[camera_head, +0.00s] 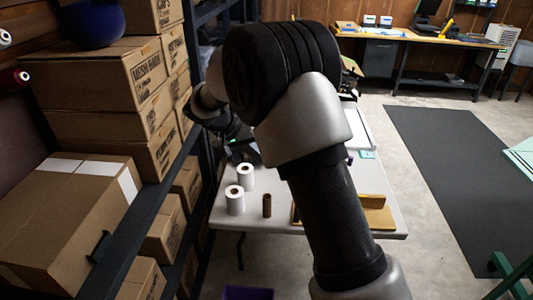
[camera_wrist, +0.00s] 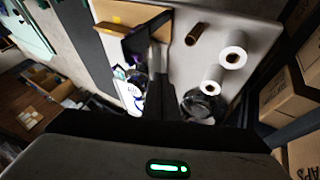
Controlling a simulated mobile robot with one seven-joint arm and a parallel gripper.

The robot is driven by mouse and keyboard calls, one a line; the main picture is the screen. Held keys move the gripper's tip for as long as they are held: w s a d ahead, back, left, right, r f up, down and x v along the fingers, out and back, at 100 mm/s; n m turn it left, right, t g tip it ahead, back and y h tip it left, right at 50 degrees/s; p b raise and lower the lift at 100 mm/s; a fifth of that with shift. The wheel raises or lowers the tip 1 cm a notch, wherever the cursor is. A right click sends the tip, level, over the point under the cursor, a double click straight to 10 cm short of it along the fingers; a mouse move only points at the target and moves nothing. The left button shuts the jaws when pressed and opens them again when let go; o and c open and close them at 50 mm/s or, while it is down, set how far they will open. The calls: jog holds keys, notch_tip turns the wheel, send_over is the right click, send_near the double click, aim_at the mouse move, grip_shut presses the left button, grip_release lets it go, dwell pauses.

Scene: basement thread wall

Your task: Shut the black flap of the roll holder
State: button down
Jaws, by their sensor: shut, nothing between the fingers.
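In the wrist view, a dark, tilted panel with a purplish edge (camera_wrist: 142,42) stands over the white table near a tan tray. It looks like the black flap of the roll holder, standing up at an angle; the rest of the holder is hard to make out. My gripper (camera_wrist: 158,52) is shut and empty, its dark fingers reaching up the middle of the wrist view beside this panel. I cannot tell whether they touch it. In the head view my own arm covers this part of the table, so the flap and holder are hidden there.
Two white paper rolls (camera_head: 235,201) and a brown tube (camera_head: 267,205) stand on the white table (camera_head: 222,222). The tan tray (camera_head: 378,214) lies to their right. A dark round object (camera_wrist: 203,106) is near the rolls. Shelves with cardboard boxes (camera_head: 80,200) border the left.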

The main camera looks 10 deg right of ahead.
jog(key=w+d+f, duration=0.2)
jog(key=d+f, duration=0.5)
jog(key=d, duration=0.1)
jog(key=shift+d+f, duration=0.15)
jog(key=shift+d, duration=0.1)
